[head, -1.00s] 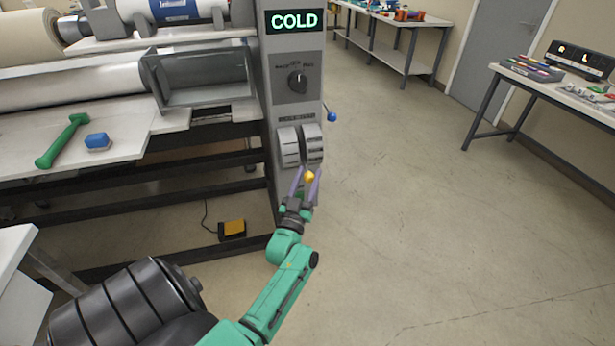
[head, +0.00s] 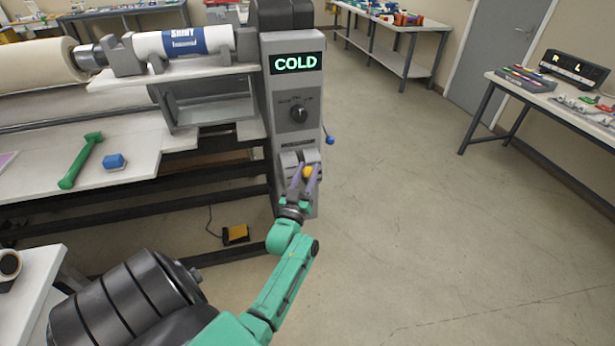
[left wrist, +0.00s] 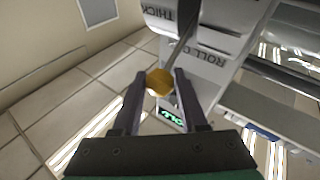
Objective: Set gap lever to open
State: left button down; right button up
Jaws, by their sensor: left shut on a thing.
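The gap lever has a yellow knob (head: 307,172) at its end. It sits low on the grey control column (head: 296,75), in front of two ribbed grey housings (head: 290,160). My left gripper (head: 306,170) has its two purple fingers on either side of the knob and is shut on it. In the left wrist view, the yellow knob (left wrist: 159,82) sits between the fingertips (left wrist: 159,80), with its thin rod (left wrist: 183,45) running up and away. A panel there carries partly visible "THICK" and "ROLL G" lettering. My right gripper is not in view.
The column has a "COLD" display (head: 296,63), a dark rotary knob (head: 299,114) and a blue-tipped lever (head: 330,141) on its right side. A green tool (head: 80,160) and blue block (head: 115,161) lie on the machine's table. A yellow pedal (head: 236,233) is on the floor. Floor to the right is clear.

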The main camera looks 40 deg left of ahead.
pick_arm(q)
jog(key=shift+w+a+r+p, duration=0.15)
jog(key=shift+w+a+r, duration=0.1)
jog(key=shift+r, duration=0.2)
jog(key=shift+w+a+r+p, duration=0.15)
jog(key=shift+a+r, duration=0.05)
jog(key=shift+r, duration=0.25)
jog(key=shift+c, duration=2.3)
grip_release()
jog(key=shift+w+a+f, duration=0.1)
